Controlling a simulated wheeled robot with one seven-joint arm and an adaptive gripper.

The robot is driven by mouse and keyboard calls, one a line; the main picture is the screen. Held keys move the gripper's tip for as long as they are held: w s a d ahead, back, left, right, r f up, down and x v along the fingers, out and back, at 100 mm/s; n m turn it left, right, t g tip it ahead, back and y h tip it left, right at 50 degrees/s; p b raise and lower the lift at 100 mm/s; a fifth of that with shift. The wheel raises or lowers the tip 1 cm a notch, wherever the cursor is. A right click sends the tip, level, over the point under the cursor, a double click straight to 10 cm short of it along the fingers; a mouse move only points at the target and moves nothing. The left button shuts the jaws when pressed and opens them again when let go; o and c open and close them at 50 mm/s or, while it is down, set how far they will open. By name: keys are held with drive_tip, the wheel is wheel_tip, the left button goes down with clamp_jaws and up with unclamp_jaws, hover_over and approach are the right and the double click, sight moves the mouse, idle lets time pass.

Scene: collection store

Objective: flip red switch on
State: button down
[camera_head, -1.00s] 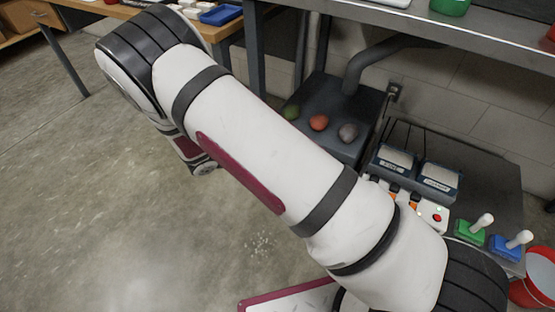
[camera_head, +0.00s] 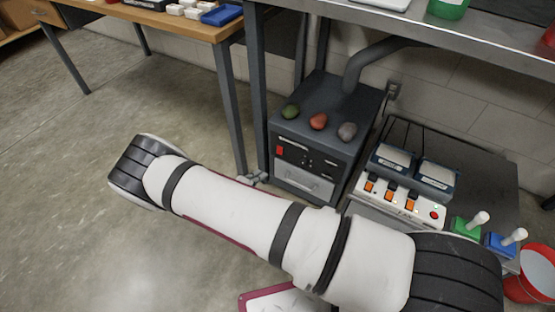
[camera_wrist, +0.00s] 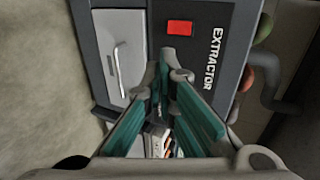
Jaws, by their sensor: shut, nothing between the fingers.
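The red switch (camera_head: 279,150) is on the upper left of the front panel of a dark grey box (camera_head: 316,158). In the wrist view the red switch (camera_wrist: 179,28) appears as a red rectangle beside the word EXTRACTOR on the box front (camera_wrist: 195,50). My gripper (camera_wrist: 165,72) is shut and empty, its fingertips in front of that panel and below the switch in the picture. No contact with the switch shows. Whether the switch is on or off I cannot tell.
Several rounded lumps lie on the box, with a grey pipe (camera_head: 372,65) behind. A white panel with orange switches (camera_head: 391,197) stands to the right, near green (camera_head: 468,230) and blue (camera_head: 500,244) lever units. A metal bench overhangs behind; table legs stand left. Floor at left is clear.

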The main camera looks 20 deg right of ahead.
drive_tip(key=shift+d, duration=0.1)
drive_tip(key=b, duration=0.5)
approach(280, 150)
drive_tip(key=shift+w+d+f, duration=0.55)
drive_tip(key=shift+d+f, duration=0.2)
drive_tip(key=shift+f, duration=0.15)
drive_tip(key=shift+w+d+f, duration=0.55)
drive_tip(key=shift+d+f, duration=0.25)
drive_tip(key=shift+f, duration=0.05)
drive_tip(key=shift+w+d+f, duration=0.55)
drive_tip(key=shift+d+f, duration=0.2)
drive_tip(key=shift+f, duration=0.15)
